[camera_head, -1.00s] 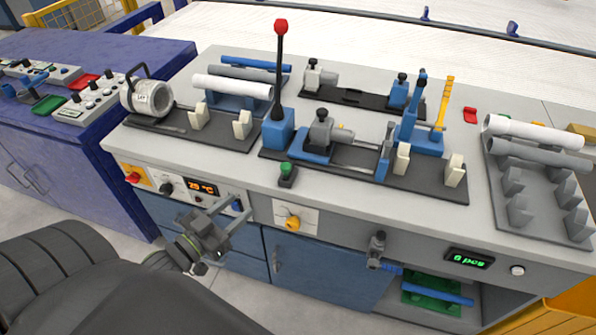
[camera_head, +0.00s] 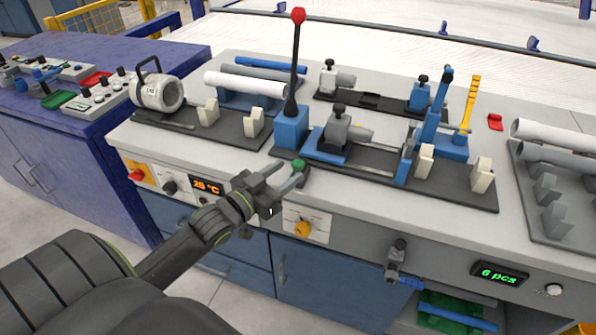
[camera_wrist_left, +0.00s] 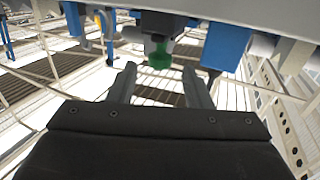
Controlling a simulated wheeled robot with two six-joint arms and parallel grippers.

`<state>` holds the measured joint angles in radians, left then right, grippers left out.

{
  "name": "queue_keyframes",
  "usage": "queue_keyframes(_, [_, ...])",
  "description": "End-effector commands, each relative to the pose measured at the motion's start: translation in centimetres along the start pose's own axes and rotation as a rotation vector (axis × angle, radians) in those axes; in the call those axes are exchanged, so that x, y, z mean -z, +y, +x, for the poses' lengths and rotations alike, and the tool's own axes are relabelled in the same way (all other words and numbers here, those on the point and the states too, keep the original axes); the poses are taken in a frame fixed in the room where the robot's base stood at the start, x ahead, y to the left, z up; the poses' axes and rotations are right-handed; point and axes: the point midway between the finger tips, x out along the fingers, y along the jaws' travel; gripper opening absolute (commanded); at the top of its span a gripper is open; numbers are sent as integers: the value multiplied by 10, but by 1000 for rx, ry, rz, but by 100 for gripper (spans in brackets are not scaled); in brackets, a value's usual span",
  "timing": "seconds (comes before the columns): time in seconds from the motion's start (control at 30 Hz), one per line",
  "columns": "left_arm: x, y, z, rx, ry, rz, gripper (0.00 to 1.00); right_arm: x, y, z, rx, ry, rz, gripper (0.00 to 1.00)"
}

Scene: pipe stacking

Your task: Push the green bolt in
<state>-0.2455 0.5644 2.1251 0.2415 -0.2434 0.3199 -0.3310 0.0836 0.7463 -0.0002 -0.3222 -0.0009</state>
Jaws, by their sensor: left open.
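The green bolt (camera_head: 298,164) is a small green-topped knob near the front edge of the bench, in front of the black base plate. My left gripper (camera_head: 286,178) is at the bench's front edge, right beside the bolt. Its fingers are open and hold nothing. In the left wrist view the green bolt (camera_wrist_left: 160,58) appears between the two open fingertips (camera_wrist_left: 160,80), a little beyond them. I cannot tell whether a finger touches it. The gripper partly hides the bolt's lower body in the head view. My right gripper is not in view.
A red-topped lever (camera_head: 295,60) stands behind the bolt. A clamp fixture (camera_head: 335,135) and cream supports (camera_head: 482,175) are to the right. A yellow knob (camera_head: 302,229) and a temperature display (camera_head: 207,187) are on the front panel. White and grey pipes (camera_head: 258,84) lie behind.

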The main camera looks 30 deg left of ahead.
Motion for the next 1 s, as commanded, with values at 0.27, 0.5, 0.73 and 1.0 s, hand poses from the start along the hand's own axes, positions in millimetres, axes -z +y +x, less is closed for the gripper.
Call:
queue_keyframes(0.27, [-1,0,38,1,0,-1,45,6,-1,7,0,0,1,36])
queue_keyframes(0.5, [0,0,49,0,-1,0,45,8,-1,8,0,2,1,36])
queue_keyframes(0.73, [0,0,49,0,-1,0,45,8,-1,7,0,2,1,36])
queue_keyframes(1.0, [0,0,49,0,-1,0,11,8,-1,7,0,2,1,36])
